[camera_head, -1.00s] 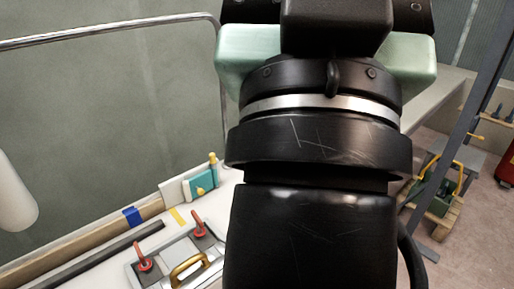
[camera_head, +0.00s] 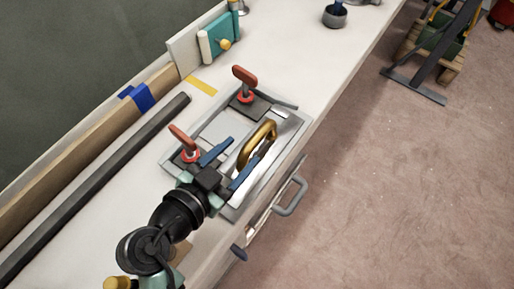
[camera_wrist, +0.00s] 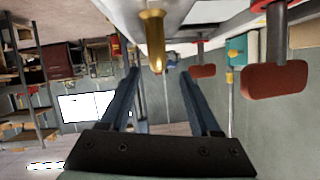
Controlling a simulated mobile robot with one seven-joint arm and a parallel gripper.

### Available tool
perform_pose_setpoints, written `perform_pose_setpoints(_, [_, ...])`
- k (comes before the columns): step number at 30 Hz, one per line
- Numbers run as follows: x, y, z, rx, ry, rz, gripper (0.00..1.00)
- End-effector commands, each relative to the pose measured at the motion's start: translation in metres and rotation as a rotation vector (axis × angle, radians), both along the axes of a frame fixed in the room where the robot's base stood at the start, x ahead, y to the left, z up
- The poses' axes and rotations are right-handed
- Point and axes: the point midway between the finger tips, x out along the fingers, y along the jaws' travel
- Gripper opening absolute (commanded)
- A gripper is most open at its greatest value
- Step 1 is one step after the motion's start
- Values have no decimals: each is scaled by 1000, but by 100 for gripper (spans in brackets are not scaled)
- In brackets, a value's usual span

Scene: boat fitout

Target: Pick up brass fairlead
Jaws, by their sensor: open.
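The brass fairlead (camera_head: 258,146) is a gold-coloured curved bar on a grey tray-like plate (camera_head: 290,122) on the white counter. In the wrist view the fairlead (camera_wrist: 152,42) shows end-on at the top, just beyond the fingertips and centred between them. My gripper (camera_head: 234,163) is open, its two blue fingers on either side of the fairlead's near end in the head view. In the wrist view the gripper (camera_wrist: 159,80) has nothing between its fingers that I can see touching. Whether the fairlead's near end lies inside the jaws is hard to tell.
Two red-handled clamps (camera_head: 245,80) stand on the plate, the other one (camera_head: 184,137) close to my gripper's left. A dark bar (camera_head: 95,190) and a wooden rail (camera_head: 75,150) lie left. A drawer handle (camera_head: 291,196) juts from the counter front. Counter beyond the plate is mostly clear.

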Motion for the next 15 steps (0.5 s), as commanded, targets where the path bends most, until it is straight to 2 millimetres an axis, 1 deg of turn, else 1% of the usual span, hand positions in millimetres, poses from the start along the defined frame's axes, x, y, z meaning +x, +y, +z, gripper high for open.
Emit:
perform_pose_setpoints(8, [25, -18, -10, 2, 0, -5, 63])
perform_pose_setpoints(12, [43, -29, -16, 1, -2, -3, 63])
perform_pose_setpoints(15, [52, -34, -21, 2, -1, -1, 63])
